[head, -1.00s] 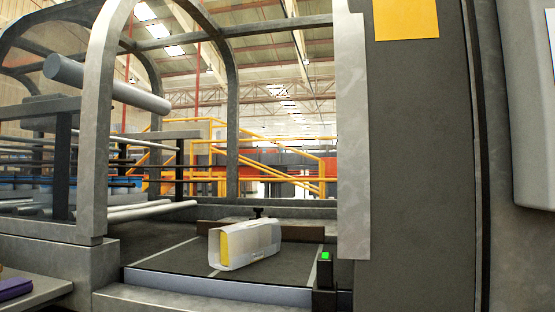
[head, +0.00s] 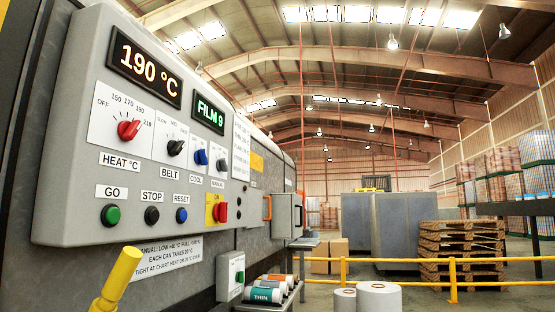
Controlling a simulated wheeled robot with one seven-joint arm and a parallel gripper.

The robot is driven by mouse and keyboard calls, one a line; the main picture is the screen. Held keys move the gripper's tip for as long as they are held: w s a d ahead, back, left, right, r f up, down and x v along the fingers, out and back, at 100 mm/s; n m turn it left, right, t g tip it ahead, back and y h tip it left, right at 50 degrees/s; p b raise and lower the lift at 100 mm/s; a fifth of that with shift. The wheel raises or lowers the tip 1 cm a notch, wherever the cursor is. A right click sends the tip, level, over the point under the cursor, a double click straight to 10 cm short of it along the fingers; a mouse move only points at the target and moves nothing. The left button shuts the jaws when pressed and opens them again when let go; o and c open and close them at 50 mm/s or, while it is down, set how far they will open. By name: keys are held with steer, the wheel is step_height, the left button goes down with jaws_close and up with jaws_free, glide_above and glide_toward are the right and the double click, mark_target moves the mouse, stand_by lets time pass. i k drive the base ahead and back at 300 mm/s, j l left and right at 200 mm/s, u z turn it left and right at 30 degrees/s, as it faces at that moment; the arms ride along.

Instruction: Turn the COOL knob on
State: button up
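The COOL knob (head: 200,157) is blue and sits in the knob row of the grey control panel (head: 75,200), above its COOL label (head: 196,179). Its pointer setting is too small to read. A red HEAT knob (head: 129,130) and a black BELT knob (head: 175,147) are to its left. Another dark knob (head: 221,165) is to its right. One display (head: 146,68) reads 190 °C and another (head: 209,113) reads FILM 9. My gripper is not in view.
Below the knobs are a green GO button (head: 111,215), STOP (head: 152,215) and RESET (head: 181,215) buttons and a red switch (head: 221,211). A yellow railing (head: 400,260) and pallets (head: 462,250) stand right.

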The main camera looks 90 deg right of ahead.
mark_target(200, 157)
steer(key=l+z, duration=0.1)
steer(key=z, duration=2.5)
steer(key=l, duration=0.35)
steer(key=u, duration=0.05)
